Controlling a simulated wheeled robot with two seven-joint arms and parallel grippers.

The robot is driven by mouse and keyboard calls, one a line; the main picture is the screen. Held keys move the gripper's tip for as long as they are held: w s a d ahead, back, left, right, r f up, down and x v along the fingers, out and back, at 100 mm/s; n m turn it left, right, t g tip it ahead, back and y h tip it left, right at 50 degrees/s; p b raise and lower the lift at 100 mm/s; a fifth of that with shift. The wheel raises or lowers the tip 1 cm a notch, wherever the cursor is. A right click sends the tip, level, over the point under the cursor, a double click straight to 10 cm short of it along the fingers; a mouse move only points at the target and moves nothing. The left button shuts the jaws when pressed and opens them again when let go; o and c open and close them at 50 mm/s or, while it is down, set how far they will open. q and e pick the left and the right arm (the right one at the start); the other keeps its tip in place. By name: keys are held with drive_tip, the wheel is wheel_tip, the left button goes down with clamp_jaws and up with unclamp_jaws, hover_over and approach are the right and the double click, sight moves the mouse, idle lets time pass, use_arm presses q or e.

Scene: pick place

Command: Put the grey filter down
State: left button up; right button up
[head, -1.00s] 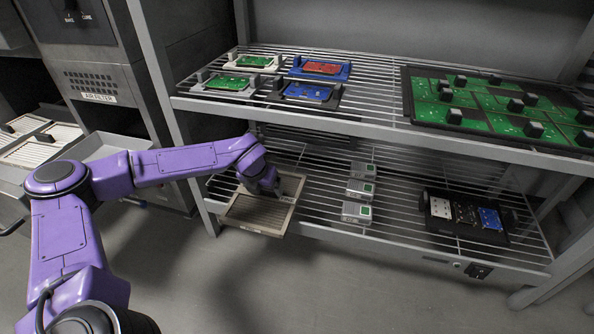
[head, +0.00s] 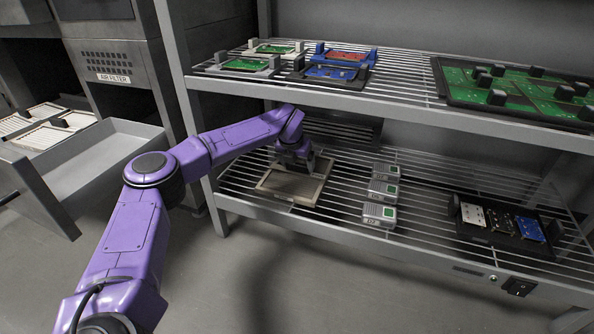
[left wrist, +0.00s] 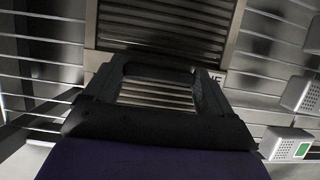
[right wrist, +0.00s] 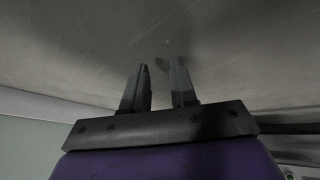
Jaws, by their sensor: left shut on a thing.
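The grey filter (head: 275,187), a flat pale frame with slats, lies level at the left end of the lower wire shelf (head: 335,202). I cannot tell whether it touches the wires. My left gripper (head: 297,160) is above its far part, shut on it. In the left wrist view, the slats of the filter (left wrist: 165,38) show beyond and between the fingers (left wrist: 155,85); part of a label shows at the right. The gripped part is mostly hidden. My right gripper (right wrist: 160,88) shows only in the right wrist view, fingers apart and empty, facing a plain grey surface.
Several grey boxes (head: 381,190) stand in a row right of the filter. A black tray (head: 495,235) is farther right. The upper shelf (head: 400,108) with circuit boards is above my left arm. An open drawer (head: 100,165) and filters (head: 50,133) are at the left.

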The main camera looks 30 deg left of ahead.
sight(298, 163)
drive_tip(key=shift+w+a, duration=0.1)
drive_tip(key=shift+w, duration=0.05)
use_arm(q)
drive_tip(key=shift+f, duration=0.1)
